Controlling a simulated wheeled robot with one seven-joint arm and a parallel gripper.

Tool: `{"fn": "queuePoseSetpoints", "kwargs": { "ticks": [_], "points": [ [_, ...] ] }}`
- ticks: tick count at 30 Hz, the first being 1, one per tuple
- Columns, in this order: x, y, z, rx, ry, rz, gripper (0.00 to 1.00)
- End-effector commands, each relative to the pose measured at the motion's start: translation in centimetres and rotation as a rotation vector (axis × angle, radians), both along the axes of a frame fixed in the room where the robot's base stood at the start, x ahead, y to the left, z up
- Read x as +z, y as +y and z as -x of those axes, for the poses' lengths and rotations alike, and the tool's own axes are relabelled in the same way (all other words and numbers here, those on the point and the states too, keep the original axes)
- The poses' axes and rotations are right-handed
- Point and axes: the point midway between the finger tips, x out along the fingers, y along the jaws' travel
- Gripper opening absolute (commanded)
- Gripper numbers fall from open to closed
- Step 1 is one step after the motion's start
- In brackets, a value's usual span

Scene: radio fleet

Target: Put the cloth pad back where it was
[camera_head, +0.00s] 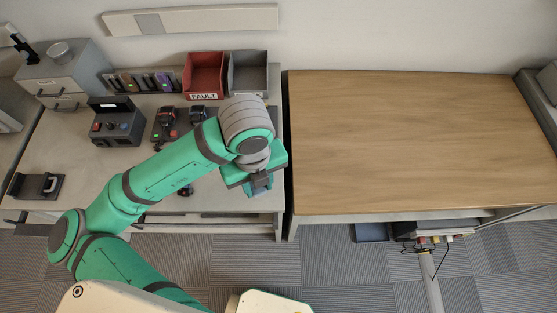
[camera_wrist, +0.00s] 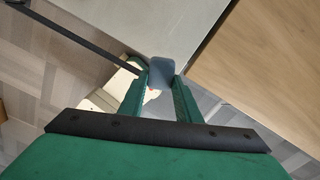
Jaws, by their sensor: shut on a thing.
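My gripper (camera_head: 260,184) is over the front right part of the grey workbench, near the gap beside the wooden table. In the wrist view my gripper (camera_wrist: 162,82) has its two green fingers closed on a small blue-grey pad, which I take to be the cloth pad (camera_wrist: 161,71). The pad sticks out past the fingertips, with the grey bench top and its edge behind it. In the head view the pad is mostly hidden by the gripper, and its height above the bench is hard to tell.
A red FAULT bin (camera_head: 204,75) and a grey bin (camera_head: 248,72) stand at the back of the workbench (camera_head: 95,188). Two radios sit in front of them, beside a dark test box (camera_head: 117,123). A black holder (camera_head: 37,186) lies at left. The wooden table (camera_head: 415,140) is bare.

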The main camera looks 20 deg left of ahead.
Motion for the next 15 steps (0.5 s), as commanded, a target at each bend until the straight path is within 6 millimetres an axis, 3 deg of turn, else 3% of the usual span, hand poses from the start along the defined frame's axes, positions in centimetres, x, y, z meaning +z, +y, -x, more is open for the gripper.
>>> {"fn": "queuePoseSetpoints", "kwargs": {
  "ticks": [5,15],
  "points": [
    [-1.1,0.3,-2.2,0.003,0.003,0.003,0.09],
    [-4.4,1.4,-9.3,0.005,0.003,0.0,0.09]
  ]
}}
